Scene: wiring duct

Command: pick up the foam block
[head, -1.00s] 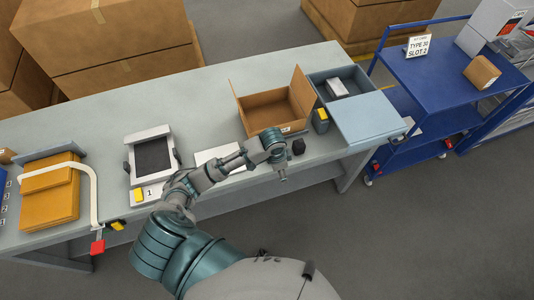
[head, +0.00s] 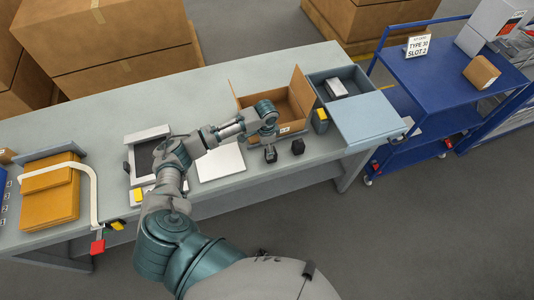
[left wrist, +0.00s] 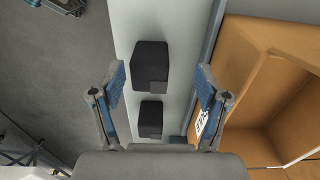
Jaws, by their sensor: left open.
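Two dark blocks stand on the bench near its front edge. The left one (head: 270,154) and the right one (head: 298,147) also show in the left wrist view as the upper block (left wrist: 151,66) and the lower block (left wrist: 150,119). Either may be the foam block; I cannot tell which. My left gripper (left wrist: 160,85) is open and empty, with the upper block showing between its fingers and apart from them. In the head view its wrist is just behind the left block, and the fingers are mostly hidden. My right gripper is not in view.
An open cardboard box (head: 295,103) is close behind the blocks. A grey-blue bin (head: 345,75) with a lid (head: 368,118) stands to its right. A white plate (head: 222,163) lies to the left. A blue cart (head: 435,75) stands at the right.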

